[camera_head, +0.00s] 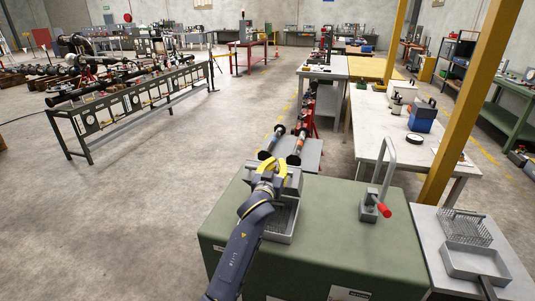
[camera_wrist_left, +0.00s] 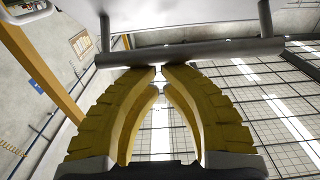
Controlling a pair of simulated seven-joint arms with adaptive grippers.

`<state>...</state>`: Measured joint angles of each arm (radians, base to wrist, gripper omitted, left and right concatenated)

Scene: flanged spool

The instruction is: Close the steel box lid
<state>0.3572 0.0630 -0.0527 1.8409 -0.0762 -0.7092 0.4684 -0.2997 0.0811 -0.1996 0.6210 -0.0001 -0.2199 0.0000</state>
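The steel box (camera_head: 281,238) stands on the green-covered bench, its open top showing a perforated interior. Its grey lid (camera_head: 293,181) stands raised at the far side, partly hidden by my left gripper. My left gripper (camera_head: 271,162) has yellow fingers and is at the raised lid, above the box. In the left wrist view, the fingers (camera_wrist_left: 160,72) come together with their tips almost meeting at a grey horizontal bar (camera_wrist_left: 200,52). The bar runs across the tips; I see no clamping on it, and contact is unclear. My right gripper is not visible.
The green bench (camera_head: 330,245) has free surface right of the box. A side table on the right holds a wire basket (camera_head: 464,226) and a shallow metal tray (camera_head: 474,261). A yellow post (camera_head: 462,110) rises behind.

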